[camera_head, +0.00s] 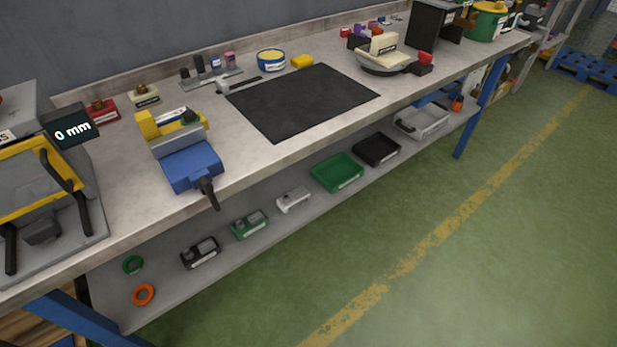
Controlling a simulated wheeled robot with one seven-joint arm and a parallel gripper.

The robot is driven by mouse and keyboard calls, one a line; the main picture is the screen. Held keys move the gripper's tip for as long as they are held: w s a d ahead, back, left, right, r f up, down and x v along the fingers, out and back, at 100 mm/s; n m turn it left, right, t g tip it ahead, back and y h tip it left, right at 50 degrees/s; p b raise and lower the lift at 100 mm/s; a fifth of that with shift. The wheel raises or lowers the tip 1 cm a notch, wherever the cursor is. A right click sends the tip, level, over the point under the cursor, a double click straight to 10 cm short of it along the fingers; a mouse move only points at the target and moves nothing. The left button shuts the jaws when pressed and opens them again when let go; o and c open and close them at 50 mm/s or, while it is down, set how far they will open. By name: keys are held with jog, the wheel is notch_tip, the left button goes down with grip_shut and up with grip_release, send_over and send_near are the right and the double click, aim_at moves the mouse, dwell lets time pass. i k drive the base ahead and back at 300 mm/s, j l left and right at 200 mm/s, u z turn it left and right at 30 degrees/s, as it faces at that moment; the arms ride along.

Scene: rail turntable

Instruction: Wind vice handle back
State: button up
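A blue vice (192,167) with yellow jaws (150,124) stands at the front edge of the workbench, left of the middle. Its dark handle (209,194) sticks out from the front of the blue body and hangs tilted over the bench edge. My gripper is not in view, and no part of my arm shows near the vice.
A grey-and-yellow machine (27,187) with black handles stands left of the vice, beside a "0 mm" display (72,131). A black mat (300,102) lies to the right. The lower shelf (160,288) holds trays and small items. The green floor (420,260) in front is clear.

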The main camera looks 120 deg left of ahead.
aim_at(203, 184)
jog(key=u, duration=4.2)
jog(key=i+l+u, duration=0.15)
jog(key=i+l+z, duration=0.15)
jog(key=l, duration=0.25)
jog(key=i+l+z, duration=0.15)
jog(key=l, duration=0.25)
